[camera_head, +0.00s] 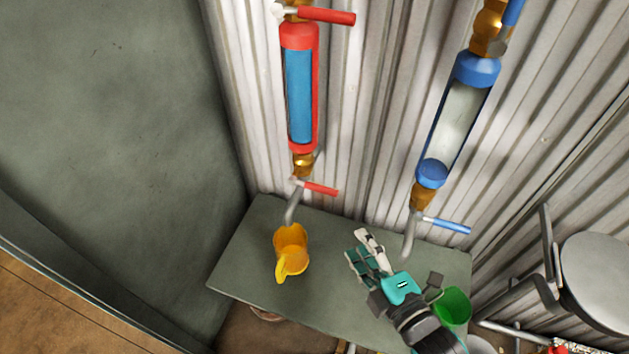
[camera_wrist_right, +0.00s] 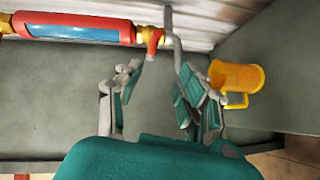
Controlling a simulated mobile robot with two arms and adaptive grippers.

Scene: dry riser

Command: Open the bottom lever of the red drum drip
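The red drum (camera_head: 300,85) with a blue window hangs upright on the corrugated wall in the head view. It lies sideways at the top left of the right wrist view (camera_wrist_right: 78,27). Its bottom lever (camera_head: 321,189) is red and points right, crosswise to the outlet spout (camera_head: 293,208). In the right wrist view the lever (camera_wrist_right: 152,42) shows beyond my fingertips. My right gripper (camera_head: 358,248) is open and empty, to the lower right of the lever and apart from it. Its spread fingers show in the wrist view (camera_wrist_right: 155,90). My left gripper is not in view.
A yellow jug (camera_head: 291,252) stands on the grey table (camera_head: 240,265) under the red drum's spout. A blue drum (camera_head: 458,120) with a blue bottom lever (camera_head: 447,225) hangs to the right. A green cup (camera_head: 453,308) and a stool (camera_head: 598,275) are at the right.

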